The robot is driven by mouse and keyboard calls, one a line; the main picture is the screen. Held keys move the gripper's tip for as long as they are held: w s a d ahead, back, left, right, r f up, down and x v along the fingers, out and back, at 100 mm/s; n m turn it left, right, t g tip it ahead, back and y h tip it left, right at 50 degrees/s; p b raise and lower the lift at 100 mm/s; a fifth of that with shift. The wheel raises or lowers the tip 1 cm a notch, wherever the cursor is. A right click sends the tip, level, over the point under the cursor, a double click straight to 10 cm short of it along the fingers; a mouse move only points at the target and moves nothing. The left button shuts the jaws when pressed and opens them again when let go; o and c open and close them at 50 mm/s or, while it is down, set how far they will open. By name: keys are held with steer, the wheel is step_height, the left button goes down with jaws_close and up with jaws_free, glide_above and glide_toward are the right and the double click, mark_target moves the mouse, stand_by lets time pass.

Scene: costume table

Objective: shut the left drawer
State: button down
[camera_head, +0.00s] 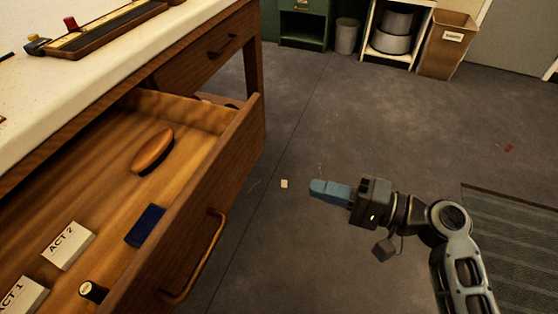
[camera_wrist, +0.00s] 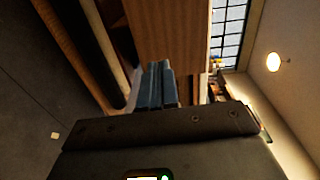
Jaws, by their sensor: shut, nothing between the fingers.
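The left drawer (camera_head: 185,232) is pulled out, in the lower left of the head view. It has a wooden front with a curved bronze-coloured handle (camera_head: 203,262). My gripper (camera_head: 314,190) is to the right of the drawer front, apart from it, with its blue fingers pointing left toward it. The fingers are shut and empty. In the wrist view the blue fingers (camera_wrist: 156,85) show in the middle, with wooden furniture surfaces beyond them. I cannot tell which wooden part they face there.
The drawer holds a brown oval object (camera_head: 152,151), a dark blue block (camera_head: 145,225), a white "ACT 2" box (camera_head: 68,245) and a small dark cylinder (camera_head: 93,291). Another drawer (camera_head: 205,58) beyond it is shut. Open floor lies right, with a cardboard bin (camera_head: 446,50) and grey mat (camera_head: 520,240).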

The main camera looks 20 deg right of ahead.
glide_toward(241, 160)
steer(key=shift+y, duration=0.4)
steer(key=x, duration=0.6)
steer(key=shift+w+f, duration=0.25)
steer(key=shift+f, duration=0.15)
steer(key=shift+w+a, duration=0.15)
steer(key=shift+w+a, duration=0.1)
steer(key=shift+a, duration=0.05)
steer(key=b+x, duration=0.3)
steer(key=x, duration=0.6)
steer(key=b+x, duration=0.3)
steer(key=x, duration=0.6)
steer(key=b+x, duration=0.4)
steer(key=x, duration=0.6)
steer(key=shift+a+f, duration=0.2)
steer(key=shift+f, duration=0.2)
steer(key=shift+w+a+r+b, duration=0.1)
steer(key=shift+w+a+b, duration=0.25)
steer(key=shift+a, duration=0.1)
steer(key=shift+a+r, duration=0.1)
steer(key=shift+r, duration=0.15)
